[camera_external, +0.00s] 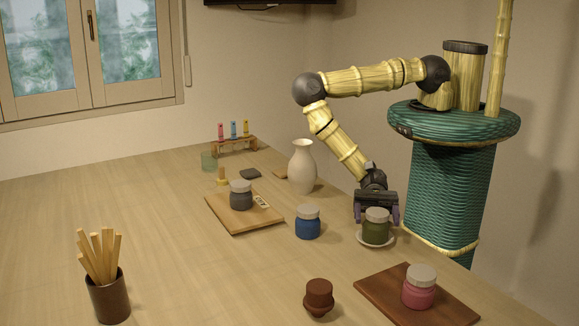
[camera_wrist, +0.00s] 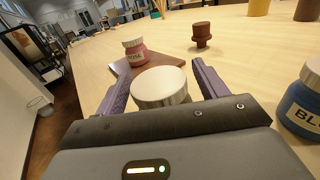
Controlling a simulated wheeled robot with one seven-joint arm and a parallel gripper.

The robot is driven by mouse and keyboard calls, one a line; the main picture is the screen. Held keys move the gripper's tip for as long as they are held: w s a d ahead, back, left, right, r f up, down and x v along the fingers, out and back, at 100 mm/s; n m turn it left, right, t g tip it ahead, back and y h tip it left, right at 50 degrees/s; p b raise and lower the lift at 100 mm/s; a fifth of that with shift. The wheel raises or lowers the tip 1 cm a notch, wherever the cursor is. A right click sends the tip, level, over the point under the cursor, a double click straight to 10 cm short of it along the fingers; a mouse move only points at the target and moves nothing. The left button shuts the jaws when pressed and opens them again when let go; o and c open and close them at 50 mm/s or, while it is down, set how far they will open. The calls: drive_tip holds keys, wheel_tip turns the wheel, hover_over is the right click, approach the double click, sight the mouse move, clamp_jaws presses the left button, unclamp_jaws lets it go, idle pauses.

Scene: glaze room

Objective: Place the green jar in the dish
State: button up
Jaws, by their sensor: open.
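The green jar (camera_external: 376,231) with a pale lid stands upright on the small white dish (camera_external: 363,240) near the table's right edge. My gripper (camera_external: 376,216) is open just above and behind the jar, with its fingers on either side of the lid. In the wrist view, the jar's pale lid (camera_wrist: 161,85) sits between the spread fingers of my gripper (camera_wrist: 167,70), with gaps visible beside it. The jar's lower body and the dish are hidden there.
The blue jar (camera_external: 308,224) stands left of the dish. A pink jar (camera_external: 419,292) on a dark board (camera_external: 378,284) and a brown stopper-like piece (camera_external: 319,294) are nearer the front. A white vase (camera_external: 303,168) stands behind. The table's left middle is clear.

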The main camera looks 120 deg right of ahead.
drive_tip(key=b+v, duration=0.4)
drive_tip(key=v, duration=0.6)
drive_tip(key=shift+f+b, duration=0.1)
drive_tip(key=shift+b, duration=0.25)
drive_tip(key=shift+s+d, duration=0.25)
drive_tip(key=shift+s, duration=0.05)
